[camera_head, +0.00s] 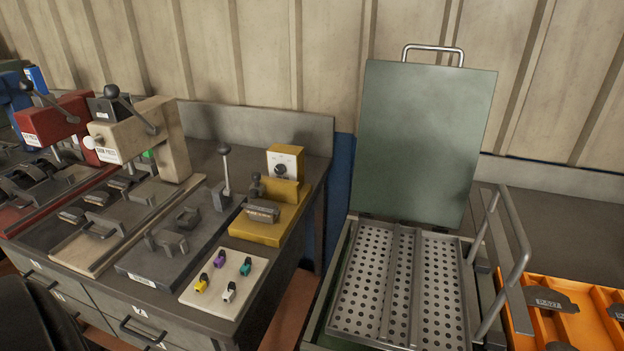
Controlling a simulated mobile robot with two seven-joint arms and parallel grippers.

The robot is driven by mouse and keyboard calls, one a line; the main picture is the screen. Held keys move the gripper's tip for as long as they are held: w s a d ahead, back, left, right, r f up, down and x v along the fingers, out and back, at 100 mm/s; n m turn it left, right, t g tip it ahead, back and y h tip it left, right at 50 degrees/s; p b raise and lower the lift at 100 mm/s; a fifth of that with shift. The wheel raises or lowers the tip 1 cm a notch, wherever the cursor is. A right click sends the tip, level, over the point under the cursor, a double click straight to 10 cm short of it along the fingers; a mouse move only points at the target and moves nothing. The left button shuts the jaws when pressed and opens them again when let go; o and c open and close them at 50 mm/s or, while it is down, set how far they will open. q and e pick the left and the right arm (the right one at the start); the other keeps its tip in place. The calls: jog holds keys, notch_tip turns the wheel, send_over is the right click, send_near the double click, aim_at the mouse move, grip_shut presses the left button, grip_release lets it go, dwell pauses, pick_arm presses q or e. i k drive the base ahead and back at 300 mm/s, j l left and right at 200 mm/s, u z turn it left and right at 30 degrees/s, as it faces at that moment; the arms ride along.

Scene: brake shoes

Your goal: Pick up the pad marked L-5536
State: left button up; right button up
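A dark pad (551,299) with a pale label lies in an orange divided tray at the lower right. Its lettering is too small to read surely, so I cannot tell whether it is L-5536. Another dark labelled pad (617,312) is cut off by the right edge, and its mark is also unreadable. A grey pad-like piece (262,212) sits on the yellow fixture on the left bench, with no legible mark.
An open green-lidded box (425,140) holding perforated metal trays (365,280) stands in the middle; a metal bar handle (515,255) rises at its right. Lever presses (150,130) and a yellow fixture (265,230) crowd the left bench.

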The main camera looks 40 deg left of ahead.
aim_at(263, 208)
jog(key=u, duration=1.55)
jog(key=i+j, duration=0.1)
jog(key=j, duration=0.3)
jog(key=i+j+z, duration=0.15)
jog(key=j, duration=0.25)
